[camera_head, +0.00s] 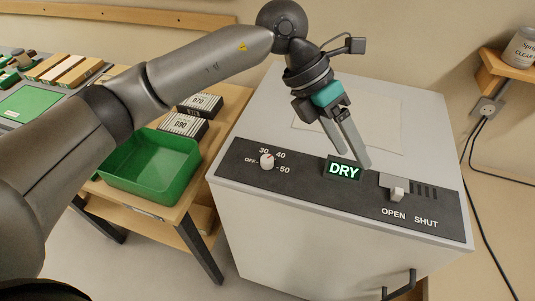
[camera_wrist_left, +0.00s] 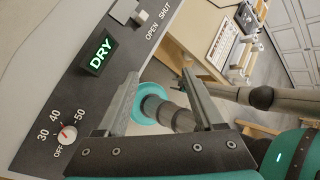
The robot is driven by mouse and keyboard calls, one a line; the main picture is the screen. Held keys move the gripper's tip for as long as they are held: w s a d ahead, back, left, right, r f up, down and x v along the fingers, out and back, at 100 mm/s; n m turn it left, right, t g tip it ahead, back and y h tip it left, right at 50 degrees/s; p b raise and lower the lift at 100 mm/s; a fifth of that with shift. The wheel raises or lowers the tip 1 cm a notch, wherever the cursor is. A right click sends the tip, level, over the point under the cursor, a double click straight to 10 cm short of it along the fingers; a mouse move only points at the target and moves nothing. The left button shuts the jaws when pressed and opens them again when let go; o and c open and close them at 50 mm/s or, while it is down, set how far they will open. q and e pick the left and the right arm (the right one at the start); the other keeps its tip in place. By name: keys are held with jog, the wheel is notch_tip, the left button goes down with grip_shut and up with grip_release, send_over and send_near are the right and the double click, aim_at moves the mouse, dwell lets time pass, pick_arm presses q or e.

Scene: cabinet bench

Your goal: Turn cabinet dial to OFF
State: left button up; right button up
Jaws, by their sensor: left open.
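The cabinet dial (camera_head: 267,161) is a small white round knob with a red mark, at the left of the dark panel (camera_head: 308,169). OFF is printed to its left, with 30, 40 and 50 around it. The dial also shows at the left of the left wrist view (camera_wrist_left: 68,135). My left gripper (camera_head: 355,158) is open and empty, over the panel by the lit DRY display, to the right of the dial and apart from it. Its two fingers (camera_wrist_left: 160,75) show in the wrist view.
A white slider (camera_head: 397,194) marked OPEN and SHUT sits right of the lit DRY display (camera_head: 344,170). A green bin (camera_head: 152,172) stands on the wooden table left of the cabinet. A dark handle (camera_head: 402,286) is on the cabinet front. Cables hang at the right wall.

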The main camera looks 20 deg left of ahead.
aim_at(268, 158)
pick_arm(q)
jog(key=w+a+r+n+t+y, duration=0.1)
jog(key=w+a+y, duration=0.25)
jog(key=a, duration=0.35)
jog(key=w+a+t+y, duration=0.15)
jog(key=a+y, duration=0.25)
jog(key=a, duration=0.4)
jog(key=shift+g, duration=0.45)
jog(key=f, duration=1)
jog(key=f+p, duration=0.1)
jog(key=f, duration=0.4)
jog(key=shift+w+a+f, duration=0.1)
jog(key=shift+w+a, duration=0.05)
jog(key=shift+w, duration=0.15)
grip_shut()
